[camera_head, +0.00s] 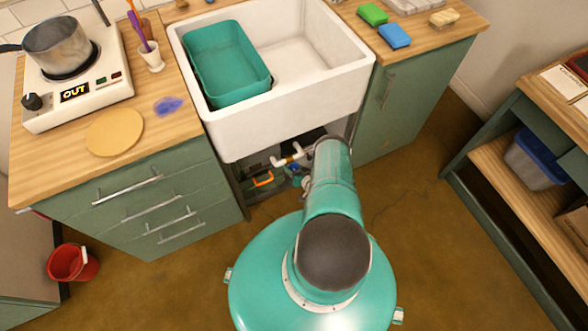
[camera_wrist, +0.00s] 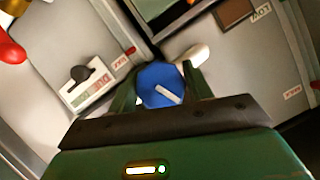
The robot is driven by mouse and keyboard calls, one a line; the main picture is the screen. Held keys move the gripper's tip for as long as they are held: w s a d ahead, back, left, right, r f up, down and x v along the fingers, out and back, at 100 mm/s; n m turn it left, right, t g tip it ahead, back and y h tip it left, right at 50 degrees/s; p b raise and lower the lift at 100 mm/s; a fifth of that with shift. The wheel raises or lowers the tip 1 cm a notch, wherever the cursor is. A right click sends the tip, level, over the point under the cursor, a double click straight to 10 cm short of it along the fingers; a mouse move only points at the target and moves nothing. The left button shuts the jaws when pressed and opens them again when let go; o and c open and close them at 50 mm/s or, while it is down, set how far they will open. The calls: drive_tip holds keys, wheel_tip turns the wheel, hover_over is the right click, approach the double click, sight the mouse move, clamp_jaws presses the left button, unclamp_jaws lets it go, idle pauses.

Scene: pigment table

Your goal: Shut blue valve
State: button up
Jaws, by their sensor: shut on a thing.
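The blue valve (camera_wrist: 158,86) has a round blue knob with a white line across its face, running down to the right. It sits at the middle of the wrist view. My gripper (camera_wrist: 160,90) has a green finger on each side of the knob and is shut on it. The knob hides the stem and whatever lies straight behind it. In the head view my arm reaches under the white sink, and the fingers cannot be made out there.
In the head view, the white sink (camera_head: 232,138) overhangs my arm and green cabinets stand either side. An orange-handled item (camera_head: 263,179) lies under the sink.

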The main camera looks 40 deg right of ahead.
drive_tip(key=o, duration=1)
drive_tip(key=shift+s, duration=0.1)
drive_tip(key=v, duration=1.3)
drive_tip(key=shift+s+a+r, duration=0.1)
drive_tip(key=shift+s, duration=0.2)
drive_tip(key=shift+c, duration=0.2)
